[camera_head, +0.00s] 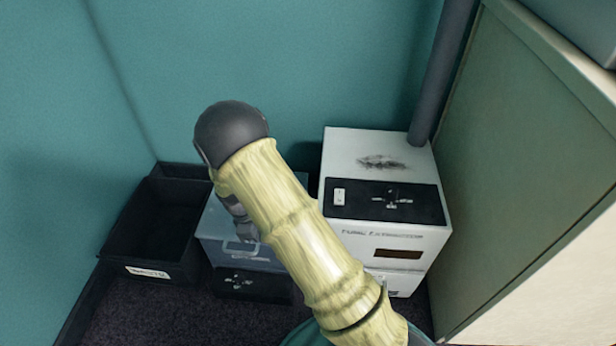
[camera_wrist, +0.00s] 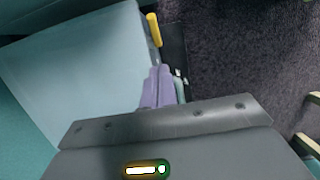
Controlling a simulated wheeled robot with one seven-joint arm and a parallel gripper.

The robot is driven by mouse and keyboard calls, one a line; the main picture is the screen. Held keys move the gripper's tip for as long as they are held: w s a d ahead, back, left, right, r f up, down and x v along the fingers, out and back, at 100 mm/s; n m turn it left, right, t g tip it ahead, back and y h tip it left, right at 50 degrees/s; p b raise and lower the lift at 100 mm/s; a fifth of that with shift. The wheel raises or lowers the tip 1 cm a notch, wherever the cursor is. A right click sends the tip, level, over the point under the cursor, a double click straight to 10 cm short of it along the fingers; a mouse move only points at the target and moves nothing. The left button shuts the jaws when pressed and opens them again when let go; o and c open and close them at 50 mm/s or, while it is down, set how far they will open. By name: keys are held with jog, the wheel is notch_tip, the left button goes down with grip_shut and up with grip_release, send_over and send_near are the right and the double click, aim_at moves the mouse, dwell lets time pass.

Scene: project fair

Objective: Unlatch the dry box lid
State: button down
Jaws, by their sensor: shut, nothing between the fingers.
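The dry box (camera_head: 213,222) is a pale blue-grey box on the floor, partly hidden behind my arm in the head view. A light handle-like loop shows on its front. In the wrist view its pale blue lid (camera_wrist: 75,70) fills the left, with a yellow piece (camera_wrist: 153,30) at the lid's edge that looks like a latch. My gripper (camera_wrist: 155,85) shows as lilac fingers, shut and empty, beside the lid edge and below the yellow piece in the picture. Whether they touch the box I cannot tell. In the head view my gripper (camera_head: 243,228) is dark and mostly hidden by my arm.
A black open bin (camera_head: 150,225) stands left of the dry box. A white fume extractor (camera_head: 345,150) with a grey pipe (camera_head: 440,75) stands to the right, near a green panel (camera_head: 510,170). Dark carpet (camera_head: 150,310) lies free in front.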

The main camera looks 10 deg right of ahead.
jog(key=s+d+r+m+p, duration=0.2)
jog(key=d+r+m+p, duration=0.1)
jog(key=r, duration=0.6)
jog(key=s+d+r+m+t+y+p, duration=0.1)
jog(key=s+d+r+m+p, duration=0.2)
jog(key=r, duration=0.6)
jog(key=s+d+r+m+t+y+p, duration=0.1)
jog(key=s+d+r+m+p, duration=0.2)
jog(key=r, duration=0.6)
jog(key=shift+s+d+r+m, duration=0.25)
jog(key=shift+d+m, duration=0.45)
jog(key=shift+d, duration=0.45)
jog(key=s+d+r+m+t+p, duration=0.2)
jog(key=s+d+r+m+p, duration=0.15)
jog(key=s+r, duration=0.25)
notch_tip(320, 180, up, 38)
jog(key=p, duration=3.7)
jog(key=shift+w+y, duration=0.25)
jog(key=shift+y, duration=0.05)
jog(key=shift+a+f, duration=0.15)
